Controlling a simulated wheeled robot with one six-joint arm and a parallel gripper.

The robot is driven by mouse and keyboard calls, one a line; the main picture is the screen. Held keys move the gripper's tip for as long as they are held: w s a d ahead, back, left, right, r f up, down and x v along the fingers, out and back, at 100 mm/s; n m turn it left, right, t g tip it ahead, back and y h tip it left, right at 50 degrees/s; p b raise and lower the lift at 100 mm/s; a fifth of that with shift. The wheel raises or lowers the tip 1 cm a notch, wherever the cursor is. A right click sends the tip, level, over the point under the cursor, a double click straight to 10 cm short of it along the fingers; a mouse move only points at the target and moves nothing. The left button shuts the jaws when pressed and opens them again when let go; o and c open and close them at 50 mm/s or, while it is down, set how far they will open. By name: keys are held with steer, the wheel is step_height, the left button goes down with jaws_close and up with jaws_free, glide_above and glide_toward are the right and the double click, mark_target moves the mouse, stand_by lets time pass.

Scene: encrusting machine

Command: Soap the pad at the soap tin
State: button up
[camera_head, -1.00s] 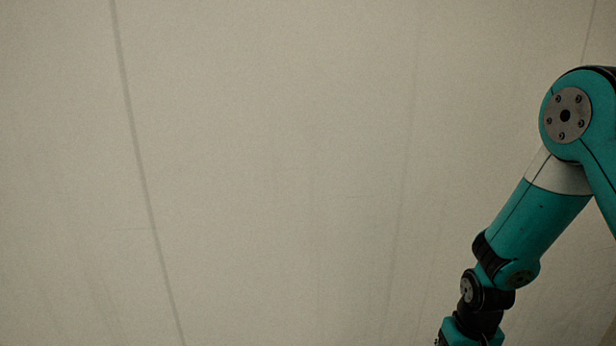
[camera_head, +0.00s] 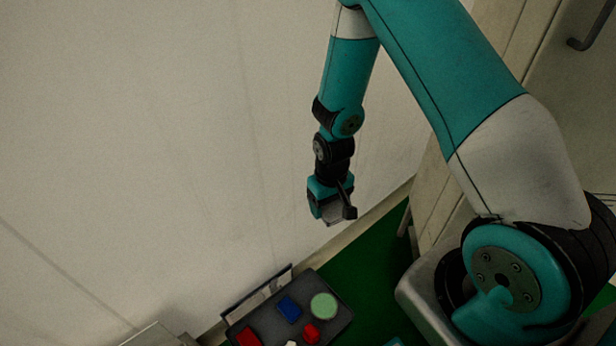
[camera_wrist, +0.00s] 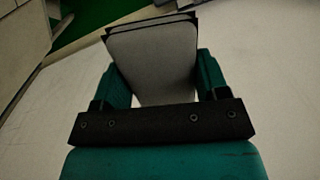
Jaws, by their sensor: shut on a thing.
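My gripper (camera_head: 331,206) hangs pointing down, high in front of the pale wall in the head view. In the wrist view my gripper (camera_wrist: 158,82) has its two teal fingers on either side of a flat pale-grey slab with dark edges, which I take for the pad (camera_wrist: 153,62); it is shut on it. The pad's far face is hidden. A round pale-green thing, possibly the soap tin (camera_head: 323,306), sits on a dark tray below and apart from my gripper. Its contents are too small to tell.
The dark tray (camera_head: 338,325) also bears a blue block (camera_head: 289,309), a red block (camera_head: 247,337) and a red roundish thing (camera_head: 311,333). Green floor (camera_head: 368,272) shows beside it. A beige cabinet with a dark handle (camera_head: 597,30) stands at the right.

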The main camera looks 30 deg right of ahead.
steer(key=b, duration=4.4)
glide_above(324, 306)
step_height(324, 306, down, 56)
steer(key=shift+r, duration=0.1)
step_height(324, 306, down, 6)
steer(key=b, duration=0.5)
steer(key=shift+r, duration=0.1)
steer(key=shift+s+f, duration=0.1)
steer(key=shift+f, duration=0.45)
steer(key=shift+r, duration=0.15)
step_height(324, 306, up, 7)
steer(key=p, duration=0.6)
